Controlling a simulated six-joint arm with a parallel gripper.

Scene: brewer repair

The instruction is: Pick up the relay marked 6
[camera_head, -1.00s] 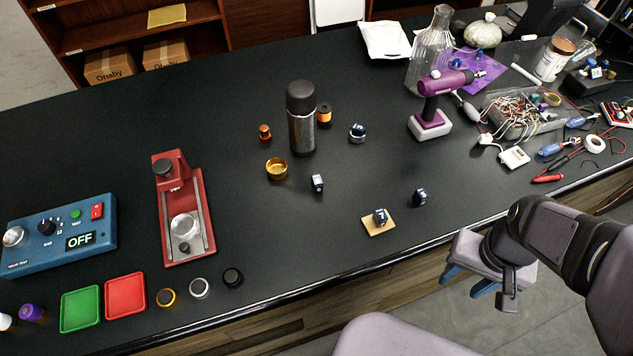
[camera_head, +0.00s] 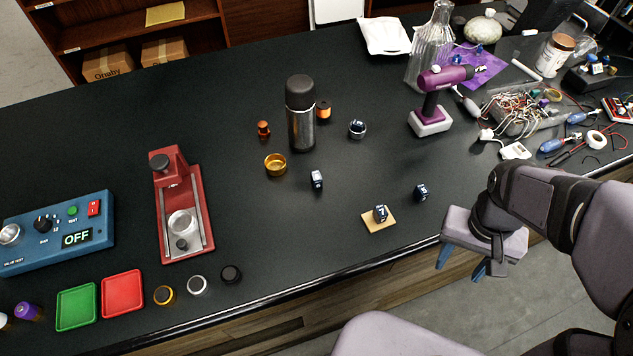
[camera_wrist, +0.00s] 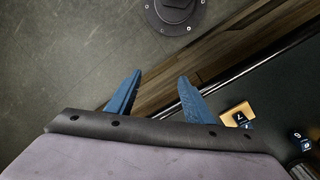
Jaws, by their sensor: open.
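A small dark relay (camera_head: 317,180) with pale markings stands on the black bench, left of the wood pad. It appears to be the relay at the right edge of the wrist view (camera_wrist: 302,141), where a 6 seems readable. A dark blue relay marked 7 (camera_head: 380,213) sits on the wood pad. Another dark relay (camera_head: 421,192) stands to its right; its mark is too small to read. My gripper (camera_head: 461,265) is off the bench's front edge, with blue fingers pointing down. In the wrist view, the fingers (camera_wrist: 158,88) are apart and empty.
Another blue-topped relay (camera_head: 357,128) sits at a metal ring behind. A tall flask (camera_head: 301,115) and a gold cup (camera_head: 276,164) stand behind the left relay. A purple drill (camera_head: 432,103) and loose wires (camera_head: 515,110) crowd the right. The bench's front middle is mostly clear.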

